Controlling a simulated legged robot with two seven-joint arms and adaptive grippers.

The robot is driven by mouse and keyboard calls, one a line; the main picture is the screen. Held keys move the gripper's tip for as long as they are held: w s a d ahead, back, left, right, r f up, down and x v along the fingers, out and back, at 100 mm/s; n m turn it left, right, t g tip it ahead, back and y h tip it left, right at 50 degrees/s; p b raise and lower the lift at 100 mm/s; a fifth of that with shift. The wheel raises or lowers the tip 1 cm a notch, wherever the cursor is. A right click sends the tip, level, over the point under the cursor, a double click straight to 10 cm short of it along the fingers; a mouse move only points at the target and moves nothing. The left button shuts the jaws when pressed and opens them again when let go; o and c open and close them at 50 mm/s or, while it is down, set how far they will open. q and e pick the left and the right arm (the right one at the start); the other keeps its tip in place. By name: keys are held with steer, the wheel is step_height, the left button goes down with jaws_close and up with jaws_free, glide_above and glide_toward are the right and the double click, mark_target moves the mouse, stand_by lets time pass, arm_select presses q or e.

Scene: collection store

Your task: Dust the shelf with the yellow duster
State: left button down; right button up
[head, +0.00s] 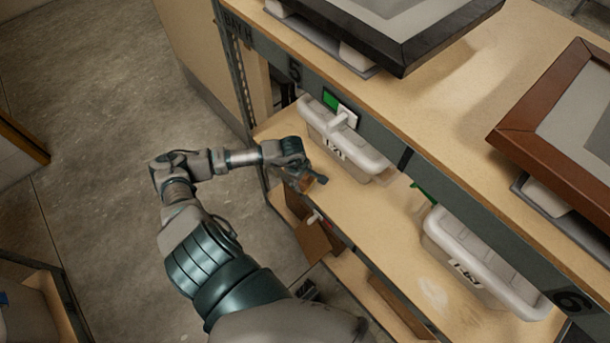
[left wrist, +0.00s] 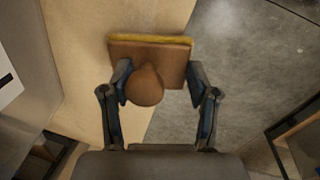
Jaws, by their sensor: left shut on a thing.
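The duster (left wrist: 150,55) has a brown back with a round brown knob and a thin yellow edge on its far side. My left gripper (left wrist: 158,82) is shut on it, with one finger on each side of the knob. In the head view, my left gripper (head: 310,181) is at the left front edge of the middle shelf (head: 350,205), and the duster is mostly hidden there. In the left wrist view, the duster lies across the line between pale board and grey floor. A whitish dusty patch (head: 433,292) lies on the shelf further right. My right gripper is not in view.
Two lidded pale boxes, one at the left (head: 345,150) and one at the right (head: 480,265), stand on the middle shelf. A black frame (head: 420,50) and a brown frame (head: 545,135) lie on the board above. Shelf front between the boxes is clear.

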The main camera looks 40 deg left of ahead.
mark_target(315, 180)
arm_select(q)
steer(key=shift+d+f, duration=0.15)
steer(key=shift+d, duration=1)
steer(key=shift+w+d+b, duration=0.1)
steer(key=shift+w+b, duration=0.8)
steer(key=shift+w, duration=0.15)
steer(key=shift+w+b, duration=0.35)
steer(key=shift+w, duration=0.5)
steer(key=shift+w+d+b, duration=0.15)
steer(key=shift+w+b, duration=0.45)
steer(key=shift+w, duration=1.2)
steer(key=shift+r, duration=0.2)
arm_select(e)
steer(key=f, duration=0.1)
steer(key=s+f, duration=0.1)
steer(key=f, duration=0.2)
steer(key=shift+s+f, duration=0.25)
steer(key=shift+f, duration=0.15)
arm_select(q)
step_height(315, 180, up, 6)
steer(key=p, duration=0.3)
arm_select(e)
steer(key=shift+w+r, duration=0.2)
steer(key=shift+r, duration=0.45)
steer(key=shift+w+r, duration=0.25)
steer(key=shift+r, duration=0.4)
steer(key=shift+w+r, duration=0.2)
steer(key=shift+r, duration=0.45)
